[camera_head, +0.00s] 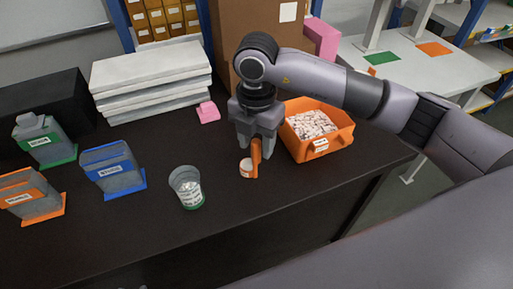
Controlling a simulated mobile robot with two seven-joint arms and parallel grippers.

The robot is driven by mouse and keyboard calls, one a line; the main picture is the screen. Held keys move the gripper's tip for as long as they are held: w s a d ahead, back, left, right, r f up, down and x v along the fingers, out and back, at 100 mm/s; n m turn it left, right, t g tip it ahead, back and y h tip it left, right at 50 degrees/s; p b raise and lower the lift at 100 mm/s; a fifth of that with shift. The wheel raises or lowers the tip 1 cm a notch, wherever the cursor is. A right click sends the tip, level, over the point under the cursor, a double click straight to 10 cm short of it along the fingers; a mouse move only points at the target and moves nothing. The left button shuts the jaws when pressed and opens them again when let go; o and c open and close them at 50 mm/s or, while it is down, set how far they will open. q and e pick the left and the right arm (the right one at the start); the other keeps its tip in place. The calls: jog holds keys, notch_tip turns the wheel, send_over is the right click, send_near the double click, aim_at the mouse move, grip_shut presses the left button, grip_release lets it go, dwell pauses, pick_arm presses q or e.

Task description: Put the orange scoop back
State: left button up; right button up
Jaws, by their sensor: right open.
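The orange scoop (256,158) is on the dark table, in front of the orange bin. Its orange handle stands up at my right gripper's fingertips, and its small round cup, with pale contents, is at the lower left. My right gripper (256,138) points down over the handle and is open. Whether its fingers touch the handle I cannot tell. The orange bin (336,143) holds many small pale pieces and stands just right of the gripper. My left gripper is not in view.
A clear cup (186,188) with pale contents stands left of the scoop. Blue (113,170), orange (32,196) and green (44,139) labelled containers stand at the left. White stacked slabs (152,78) and a pink block (208,112) are behind. The front table is clear.

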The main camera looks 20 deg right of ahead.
notch_tip(320, 180, up, 9)
jog(key=shift+r+b, duration=0.15)
jog(key=shift+b, duration=0.15)
